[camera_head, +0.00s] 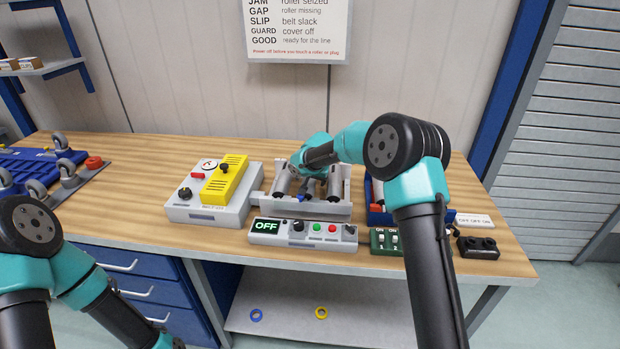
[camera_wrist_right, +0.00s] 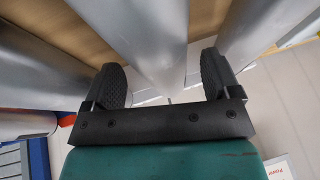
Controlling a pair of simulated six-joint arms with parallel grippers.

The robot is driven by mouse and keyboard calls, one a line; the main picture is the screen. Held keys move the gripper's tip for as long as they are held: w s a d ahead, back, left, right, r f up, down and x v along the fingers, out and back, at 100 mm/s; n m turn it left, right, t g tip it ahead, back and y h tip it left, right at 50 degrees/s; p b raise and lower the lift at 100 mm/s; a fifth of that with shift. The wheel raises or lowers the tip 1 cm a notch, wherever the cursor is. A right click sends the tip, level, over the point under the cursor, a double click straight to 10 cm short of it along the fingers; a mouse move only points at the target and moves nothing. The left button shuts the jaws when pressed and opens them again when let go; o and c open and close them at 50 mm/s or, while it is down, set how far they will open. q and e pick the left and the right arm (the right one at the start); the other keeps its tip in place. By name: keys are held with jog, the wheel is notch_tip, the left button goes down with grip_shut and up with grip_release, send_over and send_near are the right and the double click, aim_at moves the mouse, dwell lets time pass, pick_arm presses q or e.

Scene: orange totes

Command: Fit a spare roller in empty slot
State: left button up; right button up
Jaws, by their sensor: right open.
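A grey roller frame (camera_head: 318,207) stands on the bench with grey rollers (camera_head: 282,180) in it. My right gripper (camera_head: 308,188) is down over the frame, and my arm hides much of it, so I cannot tell which slot is empty. In the right wrist view, my right gripper (camera_wrist_right: 160,85) is open, with its black fingers on either side of a grey roller (camera_wrist_right: 140,40); contact is not clear. More grey cylinders show to the left (camera_wrist_right: 45,55) and right (camera_wrist_right: 265,30). A blue tray (camera_head: 376,216) right of the frame is partly hidden by my arm. My left gripper is out of view.
A control box (camera_head: 303,232) showing OFF stands in front of the frame. A grey unit (camera_head: 207,208) with a yellow cover (camera_head: 225,180) stands to its left. A green switch box (camera_head: 386,241) and black box (camera_head: 477,247) sit at right. Bare bench lies at far right.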

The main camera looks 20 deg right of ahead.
jog(key=v, duration=1.7)
jog(key=shift+r, duration=0.2)
jog(key=shift+a, duration=0.1)
